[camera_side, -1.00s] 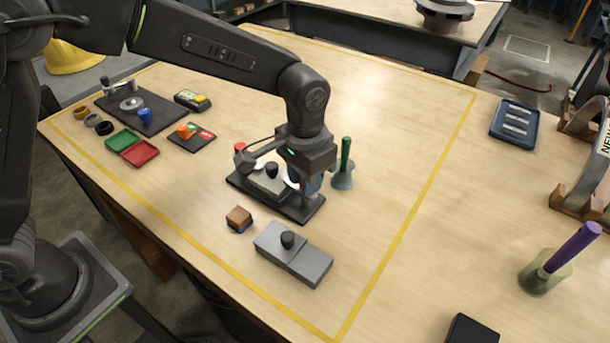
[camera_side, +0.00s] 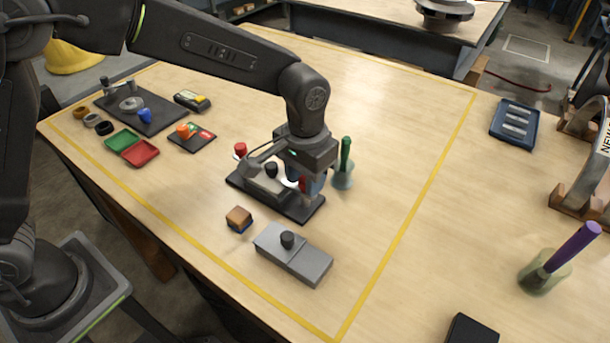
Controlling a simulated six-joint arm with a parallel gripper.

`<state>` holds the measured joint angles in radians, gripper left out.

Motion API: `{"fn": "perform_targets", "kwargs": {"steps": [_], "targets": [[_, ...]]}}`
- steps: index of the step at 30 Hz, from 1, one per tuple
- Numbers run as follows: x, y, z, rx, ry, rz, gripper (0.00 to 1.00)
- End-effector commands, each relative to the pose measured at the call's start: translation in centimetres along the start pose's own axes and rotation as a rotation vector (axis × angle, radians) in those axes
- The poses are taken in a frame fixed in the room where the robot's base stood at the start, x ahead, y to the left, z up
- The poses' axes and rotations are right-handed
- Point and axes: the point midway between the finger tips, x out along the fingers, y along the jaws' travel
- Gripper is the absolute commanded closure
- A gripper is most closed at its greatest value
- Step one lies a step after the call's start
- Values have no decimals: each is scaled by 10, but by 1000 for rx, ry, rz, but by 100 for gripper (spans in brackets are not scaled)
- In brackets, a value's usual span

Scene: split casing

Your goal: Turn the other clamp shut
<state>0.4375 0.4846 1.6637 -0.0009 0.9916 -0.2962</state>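The split casing stands on a dark base plate (camera_side: 304,214) in the middle of the marked area. A grey casing part with a black knob (camera_side: 271,170) shows on the plate. One red clamp handle (camera_side: 240,149) stands at the plate's far left end, clear of my gripper. Another red piece (camera_side: 302,185), likely the other clamp's handle, shows at the right end, right under my gripper (camera_side: 306,180). My gripper points down there. Its fingertips are largely hidden, so I cannot tell whether they are open or touch the handle. The clamps' exact turn is too small to tell.
A green-handled tool in a holder (camera_side: 342,178) stands close to the right of my gripper. A grey block with a black knob (camera_side: 298,256) and a small brown-topped block (camera_side: 239,218) lie in front.

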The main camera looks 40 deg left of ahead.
Motion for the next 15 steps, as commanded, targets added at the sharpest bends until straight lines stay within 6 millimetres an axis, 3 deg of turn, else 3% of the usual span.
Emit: {"fn": "perform_targets", "kwargs": {"steps": [5, 15], "targets": [[0, 0, 0, 1, -1, -1, 47], [-7, 0, 0, 2, 1, 0, 47]]}}
